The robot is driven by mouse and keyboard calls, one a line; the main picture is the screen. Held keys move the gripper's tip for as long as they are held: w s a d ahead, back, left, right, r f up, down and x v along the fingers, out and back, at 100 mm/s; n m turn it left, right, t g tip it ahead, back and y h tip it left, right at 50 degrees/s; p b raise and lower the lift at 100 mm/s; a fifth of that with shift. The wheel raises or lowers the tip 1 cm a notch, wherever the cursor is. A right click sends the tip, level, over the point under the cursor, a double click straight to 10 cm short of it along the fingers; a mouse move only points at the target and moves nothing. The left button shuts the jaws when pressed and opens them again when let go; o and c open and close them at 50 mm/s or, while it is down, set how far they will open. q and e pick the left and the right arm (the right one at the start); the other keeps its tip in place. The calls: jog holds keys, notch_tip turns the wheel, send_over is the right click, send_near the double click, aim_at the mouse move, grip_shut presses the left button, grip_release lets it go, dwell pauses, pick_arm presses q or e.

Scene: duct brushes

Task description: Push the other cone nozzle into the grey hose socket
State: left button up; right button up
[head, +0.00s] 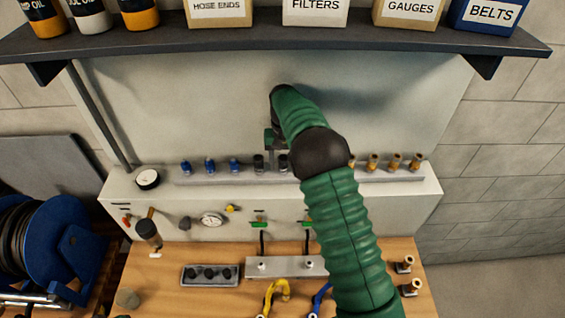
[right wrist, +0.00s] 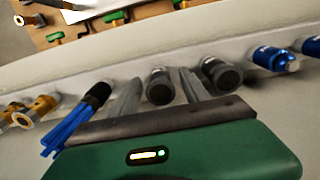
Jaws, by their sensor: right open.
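My right gripper (head: 272,141) is at the rail on the wall panel, and its jaws are open. In the right wrist view the gripper (right wrist: 160,78) has one finger on each side of a dark grey fitting (right wrist: 159,88), with no clear grip on it. A second dark fitting (right wrist: 222,76) stands just outside the fingers. The two dark fittings also show on the rail in the head view (head: 258,163). I cannot tell for sure which fitting is the cone nozzle or which opening is the grey hose socket. My left gripper is not in view.
The rail (head: 215,180) also holds blue fittings (head: 210,165) and brass fittings (head: 395,161). A shelf (head: 280,37) overhangs.

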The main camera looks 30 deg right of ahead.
aim_at(283, 157)
jog(key=shift+c, duration=0.3)
grip_shut()
jog(key=shift+r, duration=0.15)
dwell(0.3)
jog(key=shift+w+r+p, duration=0.15)
jog(key=shift+r+p, duration=0.2)
jog(key=shift+p, duration=0.15)
jog(key=shift+r+p, duration=0.55)
jog(key=shift+r, duration=0.15)
jog(key=shift+r+p, duration=1.6)
jog(key=shift+r, duration=0.2)
